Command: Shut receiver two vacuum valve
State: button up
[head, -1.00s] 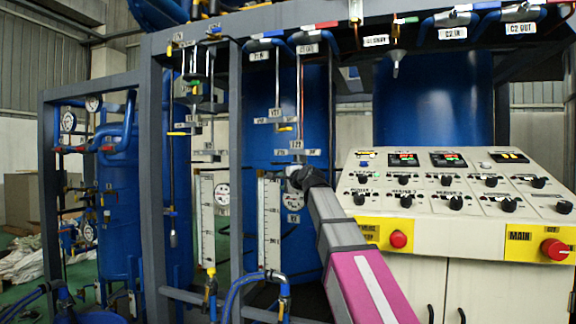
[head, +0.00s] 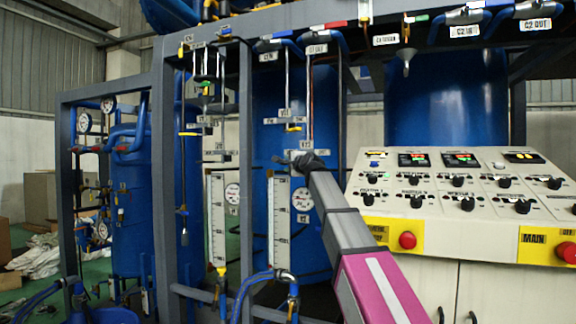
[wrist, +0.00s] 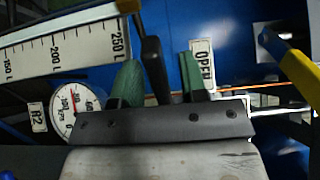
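My gripper (wrist: 160,85) has two green fingers, which stand apart in the wrist view. A black lever (wrist: 151,50) stands between them, close to the left finger and with a gap to the right one. A white OPEN tag (wrist: 202,66) is just behind the right finger. A white R2 label (wrist: 38,113) stands by a round gauge (wrist: 75,108). In the head view my gripper (head: 300,160) is in front of the right blue tank (head: 268,92), above its gauge (head: 302,198). My gripper hides the lever's lower end.
A level scale (head: 279,220) stands left below my gripper; it also crosses the upper left of the wrist view (wrist: 60,45). A yellow-ended handle (wrist: 300,75) is to the right there. The control panel (head: 450,190) stands right of my arm. Grey frame posts (head: 246,130) are left.

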jog(key=shift+x, duration=0.85)
grip_shut()
